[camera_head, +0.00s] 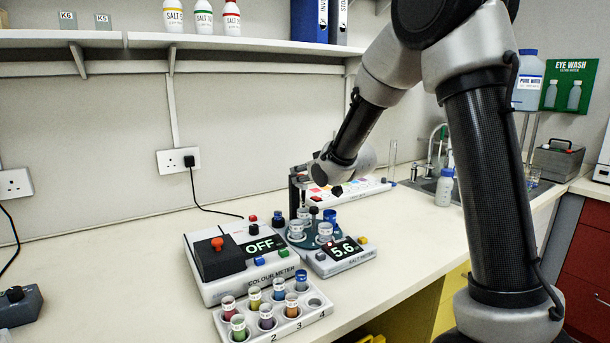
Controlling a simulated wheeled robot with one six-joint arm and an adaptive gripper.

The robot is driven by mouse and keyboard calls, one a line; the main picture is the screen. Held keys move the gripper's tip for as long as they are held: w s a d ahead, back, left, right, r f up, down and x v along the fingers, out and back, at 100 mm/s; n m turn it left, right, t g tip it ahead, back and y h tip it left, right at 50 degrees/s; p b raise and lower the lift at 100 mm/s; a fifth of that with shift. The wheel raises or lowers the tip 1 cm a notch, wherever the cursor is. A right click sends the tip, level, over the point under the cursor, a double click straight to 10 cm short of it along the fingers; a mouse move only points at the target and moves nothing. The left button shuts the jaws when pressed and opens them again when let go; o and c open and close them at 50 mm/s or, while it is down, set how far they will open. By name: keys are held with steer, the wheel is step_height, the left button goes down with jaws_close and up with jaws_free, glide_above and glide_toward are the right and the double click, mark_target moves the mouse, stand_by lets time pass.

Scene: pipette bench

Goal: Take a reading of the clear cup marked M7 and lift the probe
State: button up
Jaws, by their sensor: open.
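The colour meter (222,287), showing OFF, stands left of the salt meter. A white rack (318,311) with several coloured vials lies in front. A white panel with coloured patches (352,191) lies behind.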

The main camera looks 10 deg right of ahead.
steer(key=v, duration=1.2)
steer(key=shift+r, duration=0.1)
steer(key=s+d+f+g+h, duration=0.3)
steer(key=s+d+f+g, duration=0.3)
steer(key=f, duration=0.3)
steer(key=s+d+r+m+g, duration=0.1)
steer(key=s+d+r, duration=0.1)
steer(key=s, duration=1.1)
steer(key=s+d+r+m+g+h, duration=0.1)
steer(key=s+d+r+m, duration=0.1)
steer(key=s, duration=1.2)
steer(key=shift+d+r+m+g, duration=0.3)
steer(key=shift+d+r, duration=0.4)
steer(key=shift+r, duration=0.65)
